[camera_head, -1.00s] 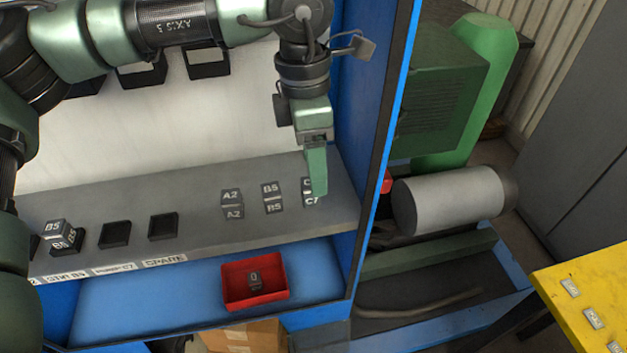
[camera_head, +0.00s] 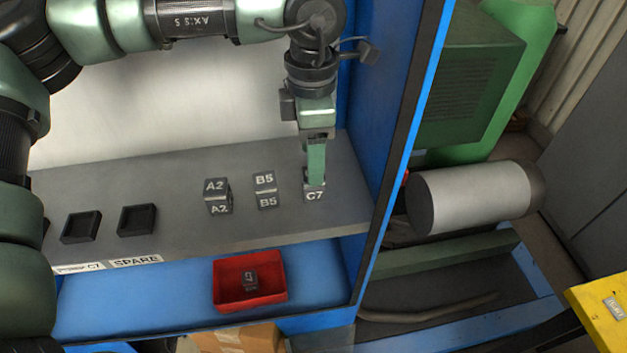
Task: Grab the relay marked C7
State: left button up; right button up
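The relay marked C7 (camera_head: 314,194) is a small dark cube on the grey shelf (camera_head: 270,222), at the right end of a row with relays A2 (camera_head: 218,196) and B5 (camera_head: 266,192). My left gripper (camera_head: 316,178) points down right at the C7 relay, its green finger covering the relay's top. The front C7 label stays visible. I see the fingers from the side, so I cannot tell whether they are closed on it. My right gripper is not in view.
Empty black sockets (camera_head: 138,219) sit on the shelf's left, above a SPARE label (camera_head: 135,261). A red tray (camera_head: 222,294) holding one relay (camera_head: 250,281) stands below. The blue cabinet wall (camera_head: 416,110) is close on the gripper's right.

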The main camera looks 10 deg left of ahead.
pick_arm(q)
notch_tip(320, 180, down, 5)
jog(key=shift+w+r+p, duration=0.1)
jog(key=shift+w+p, duration=0.05)
jog(key=shift+p, duration=0.65)
grip_shut()
